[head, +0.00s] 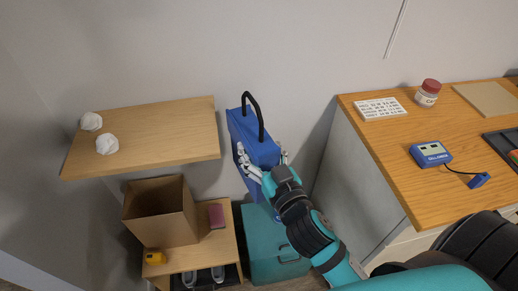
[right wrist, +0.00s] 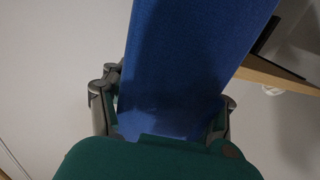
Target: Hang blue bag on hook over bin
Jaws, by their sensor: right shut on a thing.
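The blue bag (head: 243,128) with a black loop handle (head: 258,112) is upright and slightly tilted, close to the wall, right of the wooden wall shelf. My right gripper (head: 264,164) is shut on the bag's body, with fingers on both sides. The bag (right wrist: 190,65) also fills the middle of the right wrist view, between the fingers. A teal bin (head: 262,235) stands on the floor below the bag, partly hidden by my arm. I see no hook; the bag may hide it. My left gripper is not in view.
The wall shelf (head: 150,140) holds crumpled white balls (head: 107,144). Below it, a low shelf unit (head: 222,252) bears an open cardboard box (head: 160,212), a yellow item (head: 155,257) and a reddish block (head: 216,216). A wooden-topped counter (head: 395,160) stands to the right.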

